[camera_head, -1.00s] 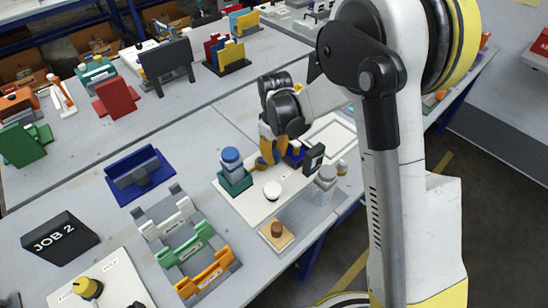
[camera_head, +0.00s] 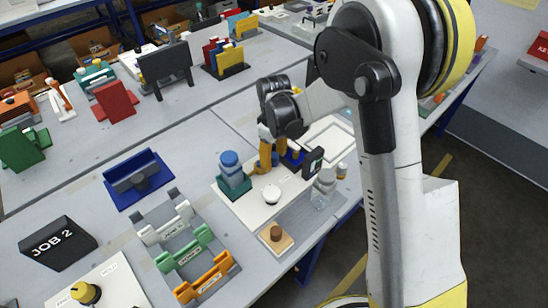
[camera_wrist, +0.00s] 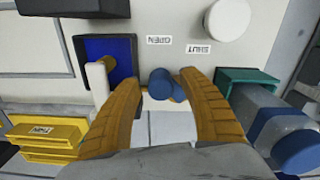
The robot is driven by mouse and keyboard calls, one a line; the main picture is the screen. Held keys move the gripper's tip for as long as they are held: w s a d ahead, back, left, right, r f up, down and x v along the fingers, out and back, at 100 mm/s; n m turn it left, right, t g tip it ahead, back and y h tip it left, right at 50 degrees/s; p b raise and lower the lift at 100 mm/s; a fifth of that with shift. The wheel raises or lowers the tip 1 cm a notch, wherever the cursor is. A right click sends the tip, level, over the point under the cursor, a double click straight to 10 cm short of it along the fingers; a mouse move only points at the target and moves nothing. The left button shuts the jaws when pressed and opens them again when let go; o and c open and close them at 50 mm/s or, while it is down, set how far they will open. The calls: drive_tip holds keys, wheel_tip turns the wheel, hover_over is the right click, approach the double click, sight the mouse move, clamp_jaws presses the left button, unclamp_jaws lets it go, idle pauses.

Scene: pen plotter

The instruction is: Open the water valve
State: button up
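The blue water valve (camera_wrist: 162,84) is a small rounded handle on a white panel. In the wrist view it lies between the orange fingers of my gripper (camera_wrist: 162,90), near small labels reading OPEN (camera_wrist: 159,40) and SHUT (camera_wrist: 198,49). The fingers are apart. A gap shows on the left of the handle; I cannot tell whether the right finger touches it. In the head view my gripper (camera_head: 272,155) is low over the panel (camera_head: 240,204), behind the blue-capped bottle, and the valve is mostly hidden.
A bottle (camera_wrist: 272,122) in a teal holder (camera_wrist: 250,76) stands close by my fingers. A blue-lined box (camera_wrist: 112,58) with a white post is on the other side.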

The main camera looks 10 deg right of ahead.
sight(274, 155)
wheel_tip(274, 155, up, 12)
idle(0.6)
drive_tip(key=shift+s+r, duration=0.1)
drive_tip(key=s+d+r+m+t, duration=0.3)
drive_tip(key=s+d+r+m, duration=0.15)
drive_tip(key=s+r, duration=0.35)
drive_tip(key=s+d+m+t, duration=0.4)
drive_tip(key=s+d, duration=0.2)
drive_tip(key=s, duration=0.7)
drive_tip(key=shift+s+m, duration=0.15)
drive_tip(key=shift+m, duration=0.2)
